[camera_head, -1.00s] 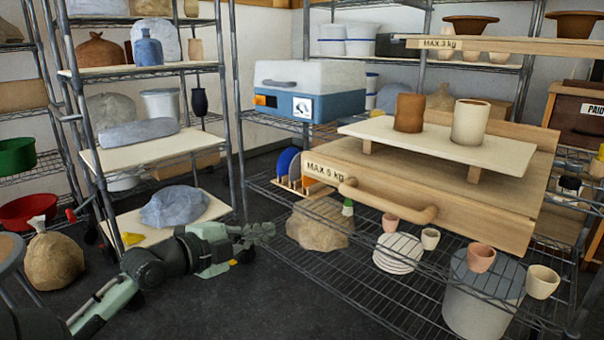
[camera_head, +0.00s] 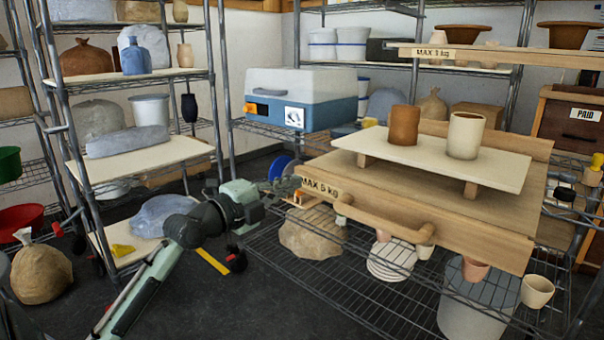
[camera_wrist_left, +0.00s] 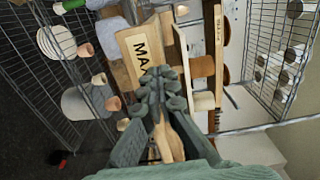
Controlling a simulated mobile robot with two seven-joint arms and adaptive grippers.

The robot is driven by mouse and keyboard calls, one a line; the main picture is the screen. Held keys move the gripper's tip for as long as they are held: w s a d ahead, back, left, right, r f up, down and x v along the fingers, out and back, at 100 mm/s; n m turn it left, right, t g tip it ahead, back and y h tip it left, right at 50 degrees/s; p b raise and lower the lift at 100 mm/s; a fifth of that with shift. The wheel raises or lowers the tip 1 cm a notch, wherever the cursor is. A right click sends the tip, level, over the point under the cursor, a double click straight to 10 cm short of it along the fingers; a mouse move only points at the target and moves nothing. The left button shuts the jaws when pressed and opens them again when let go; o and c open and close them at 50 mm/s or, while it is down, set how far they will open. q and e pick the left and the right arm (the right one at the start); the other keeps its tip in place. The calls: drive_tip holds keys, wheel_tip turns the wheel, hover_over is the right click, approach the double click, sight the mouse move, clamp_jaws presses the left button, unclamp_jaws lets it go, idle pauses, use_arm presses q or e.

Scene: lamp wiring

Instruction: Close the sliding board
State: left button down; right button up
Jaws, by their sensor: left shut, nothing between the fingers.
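My left gripper (camera_head: 290,187) is at the board's left front corner, beside the label. In the left wrist view its shut fingers (camera_wrist_left: 160,85) overlap the board's label face (camera_wrist_left: 140,45), with nothing held. I cannot tell whether they touch the board. My right gripper is out of view.
A brown pot (camera_head: 404,125) and a cream pot (camera_head: 466,135) stand on the raised plank. Small cups and stacked plates (camera_head: 392,262) sit on the wire shelf (camera_head: 350,300) below. A blue and white box (camera_head: 305,98) stands behind. Open floor lies at the front left.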

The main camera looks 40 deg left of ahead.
sight(312, 174)
use_arm(q)
drive_tip(key=shift+w+d+p, duration=0.15)
drive_tip(key=shift+w+p, duration=0.25)
drive_tip(key=shift+w, duration=1.6)
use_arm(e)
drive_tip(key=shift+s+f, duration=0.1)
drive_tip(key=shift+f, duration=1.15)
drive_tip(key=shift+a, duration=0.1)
use_arm(q)
drive_tip(key=shift+w, duration=0.1)
